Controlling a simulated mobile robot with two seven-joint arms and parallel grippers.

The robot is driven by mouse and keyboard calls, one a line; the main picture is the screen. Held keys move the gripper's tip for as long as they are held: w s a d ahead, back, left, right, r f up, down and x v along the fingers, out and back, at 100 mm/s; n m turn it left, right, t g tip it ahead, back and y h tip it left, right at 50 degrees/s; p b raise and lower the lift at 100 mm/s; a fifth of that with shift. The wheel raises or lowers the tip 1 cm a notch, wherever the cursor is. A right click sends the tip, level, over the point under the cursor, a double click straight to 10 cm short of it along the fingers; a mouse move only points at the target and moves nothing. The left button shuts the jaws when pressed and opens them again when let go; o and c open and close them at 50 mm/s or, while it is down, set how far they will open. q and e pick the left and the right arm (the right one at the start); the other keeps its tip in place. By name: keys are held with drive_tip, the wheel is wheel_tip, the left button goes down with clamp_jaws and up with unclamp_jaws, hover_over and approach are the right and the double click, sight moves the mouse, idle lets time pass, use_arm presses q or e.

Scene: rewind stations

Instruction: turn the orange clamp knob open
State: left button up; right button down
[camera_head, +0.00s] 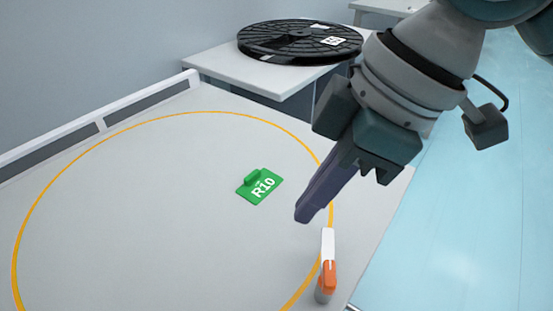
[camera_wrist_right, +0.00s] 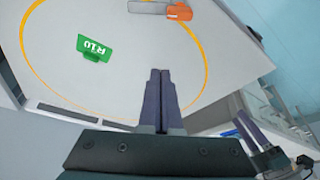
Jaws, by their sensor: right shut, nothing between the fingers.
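The orange clamp knob (camera_head: 328,278) stands on a short grey post at the lower right of the table in the head view, with a white lever-like piece (camera_head: 328,244) extending from it. In the right wrist view the orange knob (camera_wrist_right: 179,12) is at the top edge, beside a pale bar (camera_wrist_right: 147,7). My right gripper (camera_head: 303,216) is shut and empty, pointing down and left. Its fingertips appear above the table and apart from the knob, up and left of it in the head view. The closed fingers (camera_wrist_right: 160,75) also show in the wrist view.
A green R10 tag (camera_head: 260,186) lies inside the yellow ring on the grey table (camera_head: 130,200). A black reel (camera_head: 300,40) lies on a side table (camera_head: 225,68) behind. A low rail (camera_head: 100,124) borders the table's left. Much of the ring's interior is clear.

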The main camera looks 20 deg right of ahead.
sight(329, 255)
use_arm(q)
drive_tip(key=f+b, duration=0.4)
drive_tip(key=f, duration=0.1)
drive_tip(key=shift+d+f, duration=0.1)
drive_tip(key=shift+d, duration=0.1)
use_arm(e)
drive_tip(key=x, duration=0.3)
drive_tip(key=d+x, duration=0.1)
drive_tip(key=x, duration=0.3)
drive_tip(key=w+d+x, duration=0.1)
drive_tip(key=x, duration=0.2)
drive_tip(key=shift+w+a+f, duration=0.15)
drive_tip(key=shift+f, duration=0.4)
use_arm(q)
drive_tip(key=shift+r+p, duration=0.3)
drive_tip(key=shift+p, duration=0.05)
use_arm(e)
drive_tip(key=d, duration=0.1)
drive_tip(key=s+d, duration=0.1)
drive_tip(key=d, duration=0.1)
drive_tip(key=shift+s+d+r, duration=0.1)
drive_tip(key=shift+s+d, duration=0.1)
drive_tip(key=shift+d, duration=0.15)
use_arm(q)
drive_tip(key=shift+a, duration=0.15)
drive_tip(key=shift+r, duration=0.15)
use_arm(e)
drive_tip(key=shift+r, duration=0.1)
